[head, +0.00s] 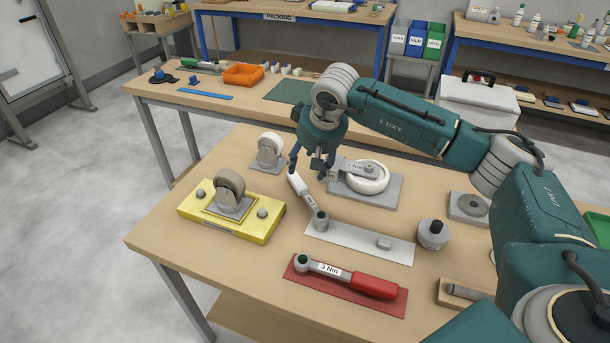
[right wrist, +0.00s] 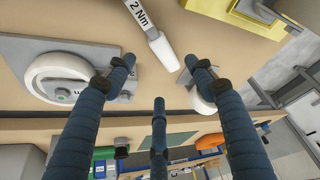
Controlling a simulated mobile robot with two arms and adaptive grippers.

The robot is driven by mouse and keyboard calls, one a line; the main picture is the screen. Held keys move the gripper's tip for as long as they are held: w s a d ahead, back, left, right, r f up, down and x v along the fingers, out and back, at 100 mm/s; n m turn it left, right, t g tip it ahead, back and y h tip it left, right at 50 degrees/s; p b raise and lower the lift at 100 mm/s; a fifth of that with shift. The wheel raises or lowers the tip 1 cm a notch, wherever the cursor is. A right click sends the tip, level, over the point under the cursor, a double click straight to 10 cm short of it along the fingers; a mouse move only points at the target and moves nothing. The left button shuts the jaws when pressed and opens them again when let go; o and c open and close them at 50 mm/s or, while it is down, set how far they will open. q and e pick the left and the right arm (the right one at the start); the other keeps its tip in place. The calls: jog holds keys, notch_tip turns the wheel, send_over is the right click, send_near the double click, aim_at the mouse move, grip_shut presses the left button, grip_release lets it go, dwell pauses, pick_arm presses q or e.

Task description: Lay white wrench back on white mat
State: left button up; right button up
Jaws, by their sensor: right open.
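The white wrench (head: 307,198), with a "2 Nm" label, has its grey head over the left end of the white mat (head: 345,240). Its white handle points away up-left, off the mat and over bare wood. In the right wrist view the wrench handle (right wrist: 160,45) ends just beyond the fingertips. My right gripper (head: 308,165) is open above the handle's end, its fingers spread to either side; I cannot tell whether any finger touches it. The gripper also shows in the right wrist view (right wrist: 158,68). My left gripper is not in view.
A red wrench (head: 375,286) lies on a red mat in front. A small grey block (head: 384,243) sits on the white mat. A yellow plate (head: 265,226) with a caster stands left, a grey caster plate (head: 385,198) behind right, and a grey knob (head: 432,234) right.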

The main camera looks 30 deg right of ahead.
jog(key=v, duration=0.2)
jog(key=shift+s+r, duration=0.1)
jog(key=shift+r, duration=0.25)
